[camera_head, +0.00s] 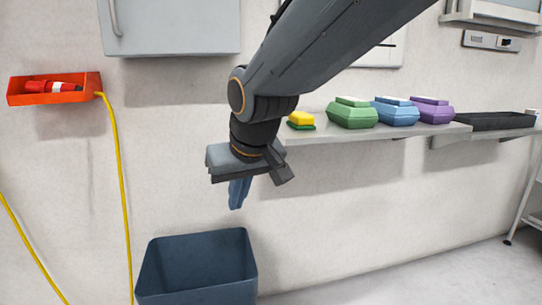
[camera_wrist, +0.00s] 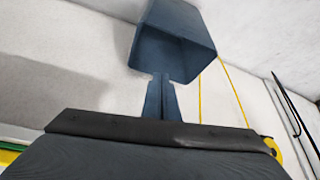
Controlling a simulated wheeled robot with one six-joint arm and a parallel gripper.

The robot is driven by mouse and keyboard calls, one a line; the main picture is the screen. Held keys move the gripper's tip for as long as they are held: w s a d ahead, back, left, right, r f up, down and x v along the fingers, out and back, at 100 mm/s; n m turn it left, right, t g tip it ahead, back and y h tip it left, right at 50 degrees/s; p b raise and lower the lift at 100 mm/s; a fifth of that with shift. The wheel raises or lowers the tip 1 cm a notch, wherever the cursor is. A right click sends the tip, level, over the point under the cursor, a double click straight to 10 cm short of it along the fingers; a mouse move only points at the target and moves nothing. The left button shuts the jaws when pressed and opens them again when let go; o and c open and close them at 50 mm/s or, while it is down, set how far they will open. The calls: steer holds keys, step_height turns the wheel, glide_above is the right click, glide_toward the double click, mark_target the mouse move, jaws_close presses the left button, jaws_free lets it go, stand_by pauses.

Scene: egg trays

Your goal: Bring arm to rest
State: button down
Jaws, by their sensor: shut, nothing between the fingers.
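My gripper (camera_head: 239,193) hangs fingers down from my arm, above and slightly right of the middle of a dark blue open bin (camera_head: 198,291). Its blue fingers are together with nothing between them. In the wrist view, the closed fingers (camera_wrist: 161,97) point toward the bin (camera_wrist: 172,52), whose open mouth shows beyond the fingertips. The fingers are apart from the bin. The part of the bin floor that shows looks empty; the rest is hidden.
A wall shelf (camera_head: 375,133) on the right holds a yellow and green sponge (camera_head: 301,120), a green carton (camera_head: 352,115), a blue carton (camera_head: 395,112) and a purple carton (camera_head: 431,110). A black tray (camera_head: 497,121) lies farther right. An orange holder (camera_head: 55,97) and yellow hose (camera_head: 119,170) hang left.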

steer(key=s+d+f+g+h, duration=0.1)
steer(key=s+d+f+g, duration=0.25)
steer(key=s+f, duration=0.55)
steer(key=s+d+f+g+h, duration=0.15)
steer(key=s+d+f, duration=0.35)
steer(key=s, duration=0.5)
steer(key=d+r+m+p, duration=0.2)
steer(key=d+r+p, duration=0.7)
steer(key=r+p, duration=0.2)
steer(key=d+r+m+p, duration=0.3)
steer(key=d+r+p, duration=0.5)
steer(key=r+p, duration=0.3)
steer(key=p, duration=0.4)
steer(key=shift+s+d+r+m+p, duration=0.25)
steer(key=shift+d+r+m+p, duration=0.05)
steer(key=shift+d+r+p, duration=0.1)
steer(key=shift+a, duration=0.1)
